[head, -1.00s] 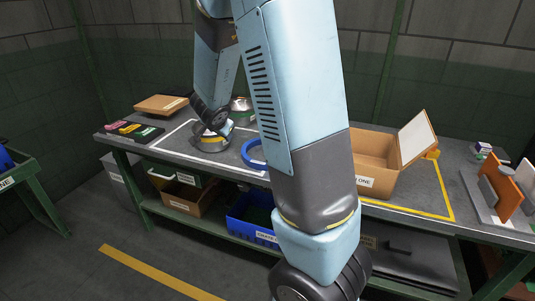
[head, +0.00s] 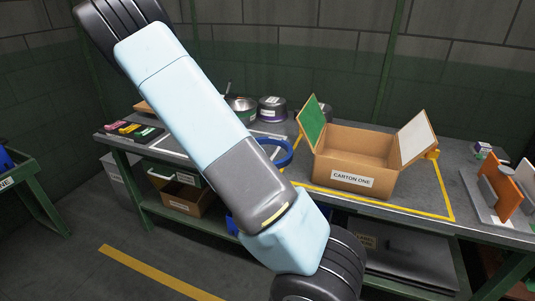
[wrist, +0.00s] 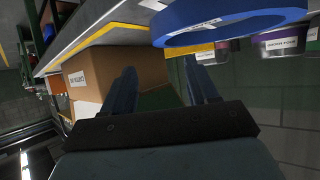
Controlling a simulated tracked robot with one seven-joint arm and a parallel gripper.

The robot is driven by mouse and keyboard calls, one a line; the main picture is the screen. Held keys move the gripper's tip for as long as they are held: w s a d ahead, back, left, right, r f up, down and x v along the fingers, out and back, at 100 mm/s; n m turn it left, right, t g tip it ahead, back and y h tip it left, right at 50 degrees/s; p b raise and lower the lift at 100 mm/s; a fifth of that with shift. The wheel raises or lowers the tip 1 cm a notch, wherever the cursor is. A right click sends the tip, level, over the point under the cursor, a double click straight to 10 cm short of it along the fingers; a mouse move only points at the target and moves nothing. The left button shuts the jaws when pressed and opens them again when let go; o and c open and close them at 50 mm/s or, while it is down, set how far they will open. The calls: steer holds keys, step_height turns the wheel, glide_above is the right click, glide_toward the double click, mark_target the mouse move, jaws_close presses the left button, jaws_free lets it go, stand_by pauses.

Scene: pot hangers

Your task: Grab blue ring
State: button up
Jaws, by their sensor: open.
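The blue ring (head: 289,152) lies on the workbench in the head view, left of the carton, with its left side hidden behind my arm. In the wrist view the blue ring (wrist: 228,18) is large at the top edge and partly cut off. My gripper (wrist: 164,88) shows in the wrist view with its two fingers apart and nothing between them. The ring is beyond and above the fingertips in that picture, apart from them. In the head view my gripper is hidden behind my arm.
An open carton marked CARTON ONE (head: 362,160) stands inside a yellow outline to the right. Several metal pots, one of them labelled (head: 272,109), stand at the back of the bench. Small coloured boxes (head: 134,129) lie at the left end.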

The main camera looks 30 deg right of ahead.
mark_target(278, 162)
steer(key=shift+x, duration=5.5)
steer(key=shift+w, duration=0.1)
jaws_close()
